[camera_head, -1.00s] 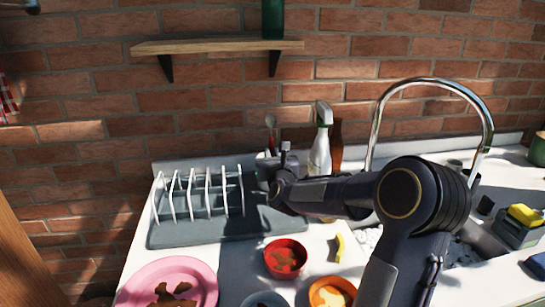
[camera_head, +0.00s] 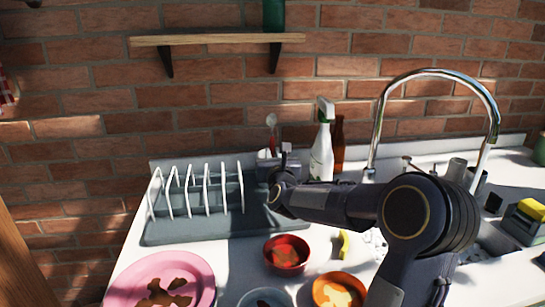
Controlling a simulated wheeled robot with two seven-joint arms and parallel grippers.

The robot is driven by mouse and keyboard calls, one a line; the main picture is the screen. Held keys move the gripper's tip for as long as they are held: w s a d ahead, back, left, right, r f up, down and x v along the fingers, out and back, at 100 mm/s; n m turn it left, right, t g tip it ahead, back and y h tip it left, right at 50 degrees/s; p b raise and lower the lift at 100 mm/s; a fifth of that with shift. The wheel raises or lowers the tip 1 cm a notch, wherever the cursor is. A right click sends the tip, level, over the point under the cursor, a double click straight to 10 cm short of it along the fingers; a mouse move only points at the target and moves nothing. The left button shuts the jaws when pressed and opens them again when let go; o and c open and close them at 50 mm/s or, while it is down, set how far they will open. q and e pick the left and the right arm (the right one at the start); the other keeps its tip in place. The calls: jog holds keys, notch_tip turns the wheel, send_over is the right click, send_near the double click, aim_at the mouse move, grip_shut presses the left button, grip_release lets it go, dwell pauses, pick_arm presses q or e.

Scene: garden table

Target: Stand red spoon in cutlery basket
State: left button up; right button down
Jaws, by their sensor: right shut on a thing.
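The red spoon (camera_head: 271,121) stands roughly upright at the back of the counter, bowl end up against the brick wall. My right gripper (camera_head: 285,149) is beside it at the dark cutlery basket (camera_head: 266,172) and is shut on the spoon. The fingertips are small and partly hidden by my own wrist. The spoon's lower end is hidden, so I cannot tell how deep it sits in the basket. My left gripper is not in view.
A grey dish rack (camera_head: 160,235) with white prongs stands left of the basket. A spray bottle (camera_head: 322,155) and a brown bottle (camera_head: 338,145) stand close on the right. A red bowl (camera_head: 286,253), an orange bowl (camera_head: 338,291) and a pink plate (camera_head: 130,290) lie in front.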

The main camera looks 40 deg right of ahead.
jog(key=c, duration=1.5)
grip_release()
notch_tip(320, 180, down, 4)
jog(key=shift+s+r+g+y, duration=0.1)
jog(key=shift+s+g+y, duration=0.05)
jog(key=shift+g+y, duration=0.2)
jog(key=shift+o, duration=0.8)
jog(key=shift+s+a, duration=0.1)
jog(key=shift+s, duration=0.35)
jog(key=s+a, duration=0.1)
jog(key=s+a+r+b, duration=0.1)
jog(key=s, duration=0.1)
jog(key=s+a+r, duration=0.1)
jog(key=s, duration=0.1)
jog(key=shift+s+a+r, duration=0.1)
jog(key=shift+a+r, duration=0.05)
jog(key=shift+r, duration=0.05)
jog(key=shift+s+a+r, duration=0.15)
jog(key=shift+s+r, duration=0.1)
jog(key=shift+w+r, duration=0.1)
jog(key=shift+r, duration=0.15)
